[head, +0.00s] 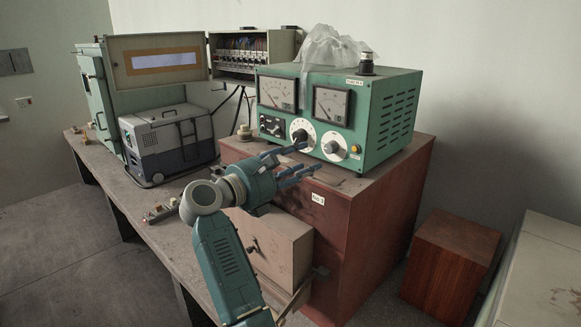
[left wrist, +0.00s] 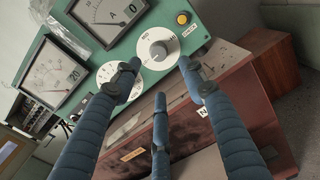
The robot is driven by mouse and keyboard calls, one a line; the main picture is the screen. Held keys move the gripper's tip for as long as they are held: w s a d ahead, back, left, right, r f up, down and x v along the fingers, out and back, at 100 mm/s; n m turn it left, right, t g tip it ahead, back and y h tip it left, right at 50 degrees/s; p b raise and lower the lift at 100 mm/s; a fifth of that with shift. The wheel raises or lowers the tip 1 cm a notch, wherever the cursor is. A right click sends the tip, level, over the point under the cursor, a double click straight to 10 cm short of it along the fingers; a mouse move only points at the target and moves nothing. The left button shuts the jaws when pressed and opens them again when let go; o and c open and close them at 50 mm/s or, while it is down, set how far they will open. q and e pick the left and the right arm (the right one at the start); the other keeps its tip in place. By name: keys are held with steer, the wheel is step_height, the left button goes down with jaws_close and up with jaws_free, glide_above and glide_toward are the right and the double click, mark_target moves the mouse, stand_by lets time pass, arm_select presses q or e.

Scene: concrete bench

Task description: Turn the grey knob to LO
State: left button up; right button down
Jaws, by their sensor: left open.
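The grey knob (head: 333,147) sits on a round white dial at the lower right of the green meter box's front (head: 355,133). In the left wrist view the grey knob (left wrist: 158,51) is in plain sight near the top middle, with small lettering around its dial; I cannot tell for sure which mark it points to. My left gripper (head: 304,160) is open in front of the box, its blue fingers pointing at the panel. In the left wrist view the spread fingers (left wrist: 160,80) lie around and below the knob, apart from it. My right gripper is not in view.
A black knob (head: 299,135) on a second white dial sits left of the grey one, partly behind a finger. A yellow button (head: 355,149) is to its right. The box stands on a red-brown cabinet (head: 335,205). A plastic bag (head: 328,47) lies on top.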

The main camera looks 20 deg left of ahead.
arm_select(q)
steer(key=shift+v, duration=2.1)
steer(key=shift+f, duration=0.15)
